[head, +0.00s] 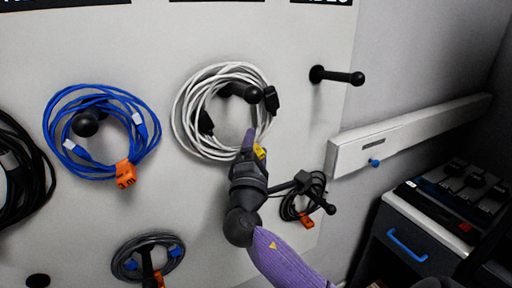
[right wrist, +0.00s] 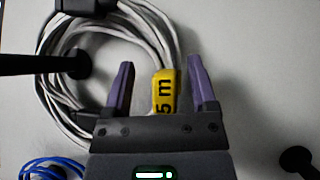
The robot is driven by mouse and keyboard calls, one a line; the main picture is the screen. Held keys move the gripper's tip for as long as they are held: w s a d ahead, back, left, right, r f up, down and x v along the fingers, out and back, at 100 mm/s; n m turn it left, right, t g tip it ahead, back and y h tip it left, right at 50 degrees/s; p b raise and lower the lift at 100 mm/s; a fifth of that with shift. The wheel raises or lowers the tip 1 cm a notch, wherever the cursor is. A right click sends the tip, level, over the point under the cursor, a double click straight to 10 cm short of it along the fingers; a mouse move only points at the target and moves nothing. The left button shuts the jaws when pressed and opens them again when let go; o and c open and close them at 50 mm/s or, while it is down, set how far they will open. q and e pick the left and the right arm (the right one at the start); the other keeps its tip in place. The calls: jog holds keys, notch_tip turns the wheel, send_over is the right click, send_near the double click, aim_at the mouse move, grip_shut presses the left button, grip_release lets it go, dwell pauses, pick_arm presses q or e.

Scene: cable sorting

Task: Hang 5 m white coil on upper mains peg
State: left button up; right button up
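The white coil (head: 186,112) hangs around the middle upper peg (head: 252,94) on the pale board, with black plugs at its left and right. It also shows in the right wrist view (right wrist: 50,90). Its yellow tag (right wrist: 164,88) reads 5 m and shows between the fingers of my right gripper (right wrist: 161,87). The two purple fingers are open, with space on both sides of the tag. In the head view my right gripper (head: 254,145) is at the coil's lower right edge. My left gripper is out of view. The labels above the pegs are mostly cut off.
A blue coil (head: 57,112) with an orange tag hangs on the left upper peg. The right upper peg (head: 337,76) is empty. Lower pegs hold a small black cable (head: 290,208) and a grey coil (head: 120,264). A cart (head: 425,225) stands at the right.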

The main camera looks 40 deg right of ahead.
jog(key=shift+s+a, duration=0.1)
jog(key=s+a+f+m+g+y+b, duration=0.1)
jog(key=s+a+f+m+g+y, duration=0.4)
jog(key=s+a+f+y, duration=0.55)
jog(key=s+a+f+m+g+y, duration=0.6)
jog(key=s+a+f, duration=0.5)
jog(key=f, duration=0.5)
notch_tip(320, 180, down, 17)
jog(key=s+n, duration=0.1)
jog(key=s, duration=0.1)
jog(key=s+d+f+g, duration=0.1)
jog(key=s+d+f, duration=0.2)
jog(key=s+f, duration=0.8)
jog(key=shift+s+f+n+g+y+b, duration=0.3)
jog(key=shift+s+f+n+y, duration=0.1)
jog(key=shift+s, duration=0.85)
